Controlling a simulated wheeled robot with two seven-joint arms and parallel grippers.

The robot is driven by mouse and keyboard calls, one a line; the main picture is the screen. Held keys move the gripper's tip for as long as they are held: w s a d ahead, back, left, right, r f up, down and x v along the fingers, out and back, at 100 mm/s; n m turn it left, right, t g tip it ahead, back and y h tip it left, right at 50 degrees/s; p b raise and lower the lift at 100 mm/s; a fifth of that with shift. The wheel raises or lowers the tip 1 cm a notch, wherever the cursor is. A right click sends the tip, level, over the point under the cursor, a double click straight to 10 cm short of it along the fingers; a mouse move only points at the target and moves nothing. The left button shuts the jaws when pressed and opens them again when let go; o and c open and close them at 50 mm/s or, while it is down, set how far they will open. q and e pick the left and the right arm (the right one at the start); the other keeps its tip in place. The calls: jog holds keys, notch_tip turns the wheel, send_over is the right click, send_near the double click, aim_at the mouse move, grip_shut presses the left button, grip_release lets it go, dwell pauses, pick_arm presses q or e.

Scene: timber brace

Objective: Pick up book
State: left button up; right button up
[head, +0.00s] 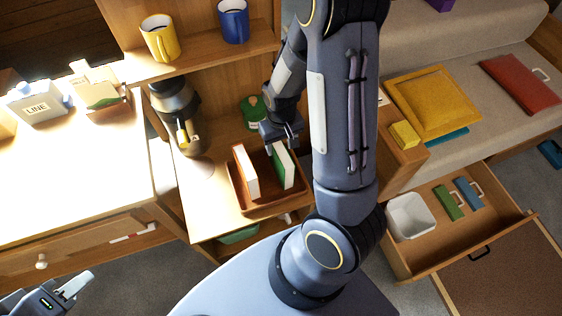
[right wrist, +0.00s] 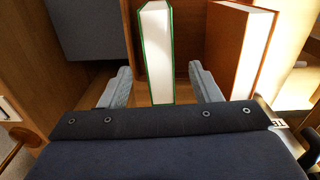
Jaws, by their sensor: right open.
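A green book (head: 283,166) with white pages stands upright in a brown wooden tray (head: 272,206). An orange-brown book (head: 246,171) stands to its left in the same tray. My right gripper (head: 281,139) is at the top of the green book in the head view. In the right wrist view, my right gripper (right wrist: 161,80) is open, with the green book (right wrist: 158,50) between its fingers and gaps on both sides. The orange-brown book (right wrist: 240,45) is outside the right-hand finger. My left gripper (head: 66,291) is at the lower left, away from the books; its jaw opening is unclear.
A coffee maker (head: 178,115) stands left of the tray. A yellow mug (head: 160,38) and a blue mug (head: 233,20) are on the shelf above. An open drawer (head: 481,218) with a white bin (head: 410,217) is at right. My right arm hides part of the middle.

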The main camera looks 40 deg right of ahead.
aim_at(281, 150)
jog(key=f, duration=0.4)
jog(key=shift+w+f, duration=0.2)
jog(key=shift+f, duration=0.1)
grip_shut()
